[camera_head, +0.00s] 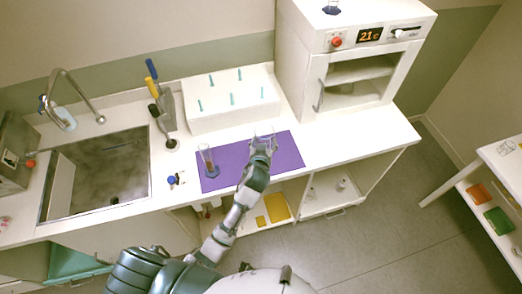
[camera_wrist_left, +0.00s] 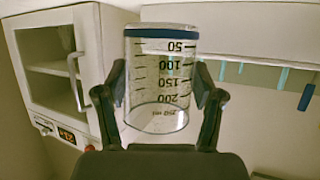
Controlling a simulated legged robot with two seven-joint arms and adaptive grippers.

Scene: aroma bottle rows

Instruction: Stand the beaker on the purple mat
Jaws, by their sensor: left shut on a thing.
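The purple mat (camera_head: 289,153) lies on the white counter in front of a white box. My left gripper (camera_head: 264,139) is over the mat's right half, near its far edge, shut on the clear beaker (camera_wrist_left: 160,85). The wrist view is upside down, with the beaker's fingers (camera_wrist_left: 160,100) on both sides and the marks reading inverted, so the beaker is about upright. In the head view the beaker is faint at the fingertips. I cannot tell whether its base touches the mat. My right gripper is out of view.
A glass cylinder with a blue base (camera_head: 209,164) stands on the mat's left end. The white box (camera_head: 230,108) with teal pegs is behind the mat. A white oven (camera_head: 355,75) stands back right, a sink (camera_head: 97,175) left.

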